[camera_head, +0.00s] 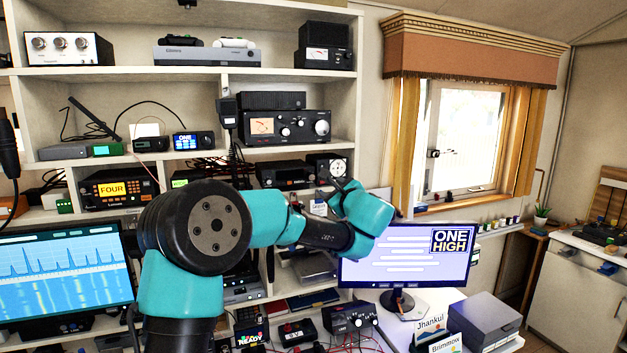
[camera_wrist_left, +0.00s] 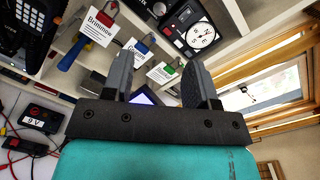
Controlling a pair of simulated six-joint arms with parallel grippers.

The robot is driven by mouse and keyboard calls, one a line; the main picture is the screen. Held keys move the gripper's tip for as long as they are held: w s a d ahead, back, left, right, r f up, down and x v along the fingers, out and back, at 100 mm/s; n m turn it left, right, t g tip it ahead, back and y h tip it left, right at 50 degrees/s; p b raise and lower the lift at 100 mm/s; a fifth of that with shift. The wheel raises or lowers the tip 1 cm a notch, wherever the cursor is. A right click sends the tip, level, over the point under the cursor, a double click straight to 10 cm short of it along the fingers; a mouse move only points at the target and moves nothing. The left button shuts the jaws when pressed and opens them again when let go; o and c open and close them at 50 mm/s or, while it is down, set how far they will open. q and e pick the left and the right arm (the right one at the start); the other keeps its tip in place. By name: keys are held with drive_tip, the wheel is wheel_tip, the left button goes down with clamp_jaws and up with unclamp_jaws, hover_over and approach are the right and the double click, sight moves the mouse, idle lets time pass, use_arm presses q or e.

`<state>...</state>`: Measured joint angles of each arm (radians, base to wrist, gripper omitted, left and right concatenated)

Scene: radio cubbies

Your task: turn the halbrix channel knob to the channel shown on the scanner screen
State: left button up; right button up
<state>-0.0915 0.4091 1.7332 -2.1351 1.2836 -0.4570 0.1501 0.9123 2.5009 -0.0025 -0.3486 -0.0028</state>
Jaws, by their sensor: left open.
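I cannot tell which set is the halbrix or which is the scanner, as the brand lettering is too small. A shelf radio (camera_head: 119,188) has a yellow screen reading FOUR. A small set (camera_head: 194,140) has a blue screen reading ONE. A large black radio (camera_head: 288,127) with several knobs stands on the shelf right of it. A monitor (camera_head: 405,254) reads ONE HIGH. My left gripper (camera_head: 343,184) reaches toward the lower shelves and is partly hidden by my wrist. In the left wrist view the fingers (camera_wrist_left: 158,70) are apart with nothing between them.
A black unit with a round white dial (camera_wrist_left: 200,36) is beyond the fingertips. A spectrum screen (camera_head: 65,268) stands left; the window (camera_head: 465,140) is right.

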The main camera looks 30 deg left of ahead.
sight(312, 178)
use_arm(q)
drive_tip(key=x, duration=1.4)
drive_tip(key=shift+w+a, duration=0.15)
drive_tip(key=shift+a, duration=0.05)
drive_tip(key=c, duration=0.9)
